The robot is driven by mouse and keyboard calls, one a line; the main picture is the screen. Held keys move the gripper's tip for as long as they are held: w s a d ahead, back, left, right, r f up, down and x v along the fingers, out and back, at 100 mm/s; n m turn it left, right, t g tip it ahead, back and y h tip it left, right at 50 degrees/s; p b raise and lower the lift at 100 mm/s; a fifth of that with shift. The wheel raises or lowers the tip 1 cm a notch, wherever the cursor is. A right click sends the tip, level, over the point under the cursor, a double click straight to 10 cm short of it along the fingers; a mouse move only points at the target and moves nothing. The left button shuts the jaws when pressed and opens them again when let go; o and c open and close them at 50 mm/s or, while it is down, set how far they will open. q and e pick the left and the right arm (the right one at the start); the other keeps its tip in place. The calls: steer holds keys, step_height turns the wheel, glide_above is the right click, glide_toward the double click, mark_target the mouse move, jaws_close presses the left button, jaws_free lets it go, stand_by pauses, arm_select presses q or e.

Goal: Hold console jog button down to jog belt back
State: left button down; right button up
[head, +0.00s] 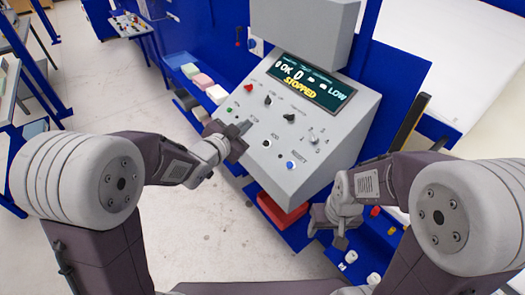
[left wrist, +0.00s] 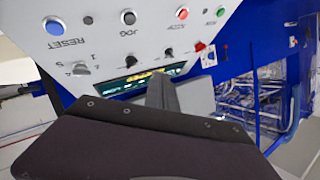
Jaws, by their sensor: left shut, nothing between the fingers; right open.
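The grey console (head: 330,130) stands in the middle of the head view, its display (head: 312,82) reading STOPPED and LOW. The black jog button (head: 266,143) is on its lower panel and shows no finger on it. It also shows in the left wrist view (left wrist: 128,17), labelled JOG, beside the blue reset button (left wrist: 54,26). My left gripper (head: 244,128) is shut and empty over the panel, up and left of the jog button; its fingers also show in the left wrist view (left wrist: 163,90). My right gripper (head: 338,238) is open and empty, low at the console's right.
A green button (head: 229,109) sits at the panel's left edge. Knobs and a red control (head: 248,87) line the row below the display. Coloured foam blocks (head: 203,82) lie left of the console. Blue machine framing (head: 400,75) stands behind and right.

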mark_target(266, 144)
arm_select(q)
steer(key=d+f+b, duration=0.1)
steer(key=f, duration=0.1)
steer(key=w+d+f+b, duration=0.1)
steer(key=f+b, duration=0.1)
steer(key=f, duration=0.1)
steer(key=w+d+f+b, duration=0.1)
steer(key=f+b, duration=0.1)
steer(key=shift+w+d+f, duration=0.1)
steer(key=shift+w+f, duration=0.15)
steer(key=shift+f, duration=0.05)
steer(key=shift+w+d+f+b, duration=0.25)
steer(key=shift+d+f+b, duration=0.25)
steer(key=shift+b, duration=0.2)
stand_by(1.6)
steer(key=shift+w+d+f+b, duration=0.1)
steer(key=shift+d+f+b, duration=0.05)
steer(key=shift+f+b, duration=0.25)
